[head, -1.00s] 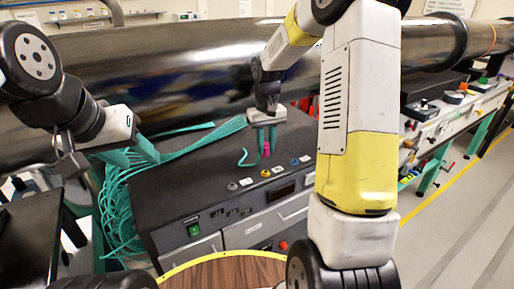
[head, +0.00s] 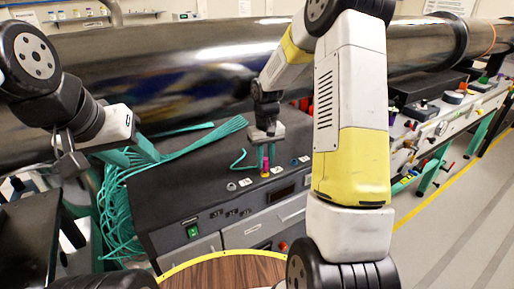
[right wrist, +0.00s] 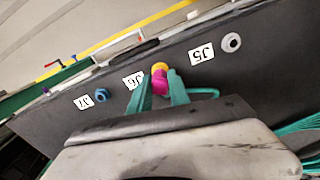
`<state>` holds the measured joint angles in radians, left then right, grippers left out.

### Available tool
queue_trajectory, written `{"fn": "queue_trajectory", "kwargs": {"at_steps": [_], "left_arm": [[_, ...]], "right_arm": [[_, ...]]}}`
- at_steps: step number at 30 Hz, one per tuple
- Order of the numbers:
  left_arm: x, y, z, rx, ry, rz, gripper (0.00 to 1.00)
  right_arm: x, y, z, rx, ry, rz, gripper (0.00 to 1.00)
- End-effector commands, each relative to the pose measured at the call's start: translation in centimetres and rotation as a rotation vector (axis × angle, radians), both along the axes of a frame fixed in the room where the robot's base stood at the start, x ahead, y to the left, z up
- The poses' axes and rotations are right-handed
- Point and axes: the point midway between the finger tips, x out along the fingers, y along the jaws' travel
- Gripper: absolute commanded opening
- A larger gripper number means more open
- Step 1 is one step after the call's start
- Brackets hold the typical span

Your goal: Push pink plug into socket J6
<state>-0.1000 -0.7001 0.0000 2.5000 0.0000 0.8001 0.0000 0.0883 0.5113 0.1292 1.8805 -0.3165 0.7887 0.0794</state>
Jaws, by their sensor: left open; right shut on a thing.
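The pink plug (right wrist: 159,82) is held between the teal fingers of my right gripper (right wrist: 160,90). It also shows in the head view (head: 265,163), just above the yellow socket (head: 265,174). In the right wrist view the yellow socket (right wrist: 159,67) stands beside the J6 label (right wrist: 133,81), and the plug's end overlaps it. I cannot tell how deep the plug sits, as the plug and fingers hide the joint. My left gripper (head: 130,155) is open and empty at the left, away from the panel.
A grey socket (right wrist: 231,42) stands by the J5 label and a blue one (right wrist: 102,95) by the J7 label, either side of J6. Thick teal cables (head: 120,205) hang at the left. A large dark pipe (head: 160,75) runs behind.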

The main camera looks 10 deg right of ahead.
Motion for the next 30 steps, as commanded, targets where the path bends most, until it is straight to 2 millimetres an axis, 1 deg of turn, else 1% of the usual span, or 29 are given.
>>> {"fn": "queue_trajectory", "kwargs": {"at_steps": [19, 30], "left_arm": [[0.00, 0.00, 0.00, 0.000, 0.000, 0.000, 0.47], [0.00, 0.00, 0.00, 0.000, 0.000, 0.000, 0.47]], "right_arm": [[0.00, 0.00, -0.19, 0.000, 0.000, -0.001, 0.00], [0.00, 0.02, -0.71, 0.000, 0.000, 0.000, 0.00]]}}
